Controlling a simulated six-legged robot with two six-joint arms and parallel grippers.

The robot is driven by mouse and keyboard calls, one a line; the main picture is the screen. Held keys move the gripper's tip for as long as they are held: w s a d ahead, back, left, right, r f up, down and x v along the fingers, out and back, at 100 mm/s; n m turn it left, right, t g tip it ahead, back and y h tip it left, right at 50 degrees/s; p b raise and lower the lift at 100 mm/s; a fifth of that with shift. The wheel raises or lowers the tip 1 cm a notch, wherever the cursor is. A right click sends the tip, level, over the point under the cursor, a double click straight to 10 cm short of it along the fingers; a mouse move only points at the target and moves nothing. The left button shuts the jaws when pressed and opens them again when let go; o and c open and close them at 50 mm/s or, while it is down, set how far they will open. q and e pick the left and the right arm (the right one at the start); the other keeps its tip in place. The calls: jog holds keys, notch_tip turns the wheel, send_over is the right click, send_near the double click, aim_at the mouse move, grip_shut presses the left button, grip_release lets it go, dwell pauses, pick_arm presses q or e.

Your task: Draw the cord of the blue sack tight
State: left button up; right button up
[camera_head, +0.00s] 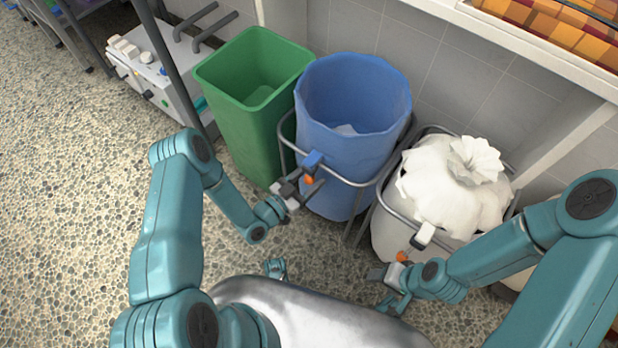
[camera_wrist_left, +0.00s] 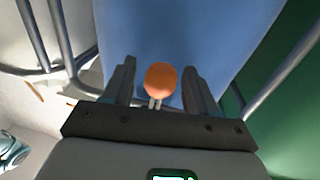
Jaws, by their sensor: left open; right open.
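The blue sack (camera_head: 345,100) hangs in a metal hoop stand, its mouth wide open, with something pale at the bottom. A blue cord lock (camera_head: 313,161) sits on its front, with an orange bead (camera_head: 309,180) just below. My left gripper (camera_head: 301,190) is open at the bead. In the left wrist view the orange bead (camera_wrist_left: 161,80) sits between the open fingers (camera_wrist_left: 160,86), with gaps on both sides; two short pale cord strands run from it. My right gripper (camera_head: 388,287) is open and low, in front of the white sack (camera_head: 440,190).
The white sack is gathered shut at the top, with a white cord lock (camera_head: 424,235) and its own orange bead (camera_head: 402,256) near my right gripper. A green bin (camera_head: 250,85) stands left of the blue sack. A tiled wall (camera_head: 430,65) is behind.

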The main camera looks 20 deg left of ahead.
pick_arm(q)
grip_shut()
notch_tip(320, 180, down, 10)
jog(key=b, duration=0.7)
jog(key=shift+r+b, duration=0.25)
jog(key=shift+b, duration=0.1)
grip_release()
pick_arm(e)
notch_tip(320, 180, down, 7)
jog(key=w+d, duration=0.1)
jog(key=shift+w+m+t, duration=0.15)
jog(key=shift+m+t, duration=0.15)
pick_arm(q)
jog(key=shift+s+a, duration=0.1)
pick_arm(e)
jog(key=shift+f, duration=0.1)
